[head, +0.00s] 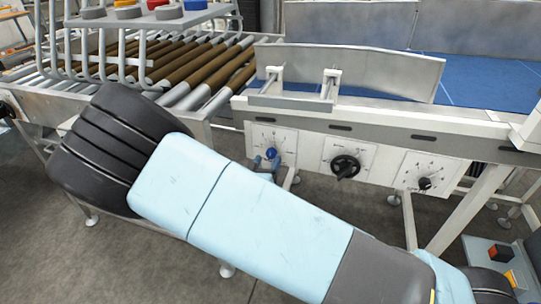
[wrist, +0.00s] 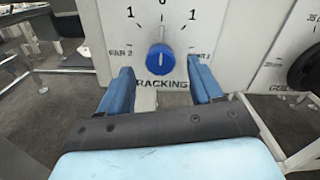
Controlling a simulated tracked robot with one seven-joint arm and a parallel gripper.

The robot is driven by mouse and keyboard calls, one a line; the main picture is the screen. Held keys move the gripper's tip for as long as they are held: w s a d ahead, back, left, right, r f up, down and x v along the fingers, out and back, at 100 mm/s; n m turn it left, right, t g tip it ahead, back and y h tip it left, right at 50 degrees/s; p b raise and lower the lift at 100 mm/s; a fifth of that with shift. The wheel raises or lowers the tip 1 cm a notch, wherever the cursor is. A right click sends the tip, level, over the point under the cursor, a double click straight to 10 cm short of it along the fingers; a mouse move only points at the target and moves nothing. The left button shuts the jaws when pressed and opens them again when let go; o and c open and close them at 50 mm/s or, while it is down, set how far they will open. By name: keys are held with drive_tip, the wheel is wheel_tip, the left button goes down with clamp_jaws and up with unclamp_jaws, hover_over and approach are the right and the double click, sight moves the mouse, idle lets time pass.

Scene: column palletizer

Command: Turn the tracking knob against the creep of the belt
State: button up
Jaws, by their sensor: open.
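The tracking knob (wrist: 160,59) is a round blue knob with a pale pointer mark, on a white dial plate (wrist: 115,18) lettered "RACKING", with 0 at the top and 1 on each side. The pointer stands near the 0. In the head view the blue knob (head: 271,153) is on the leftmost of three plates on the conveyor's side. My gripper (wrist: 159,78) is open, its two blue fingers apart in front of the plate, below and to either side of the knob. Nothing is between the fingers. In the head view the gripper (head: 265,163) is partly hidden behind my arm.
A black handwheel (head: 345,167) and a small black knob (head: 424,183) sit on plates to the right. The blue belt (head: 480,80) lies above, behind a metal guide plate (head: 350,70). Rollers (head: 190,70) are at left. Frame legs (head: 408,220) stand below.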

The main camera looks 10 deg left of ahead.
sight(270, 155)
drive_tip(key=shift+w+d, duration=0.2)
drive_tip(key=shift+w, duration=1.95)
drive_tip(key=c, duration=1.1)
drive_tip(key=shift+o, duration=0.2)
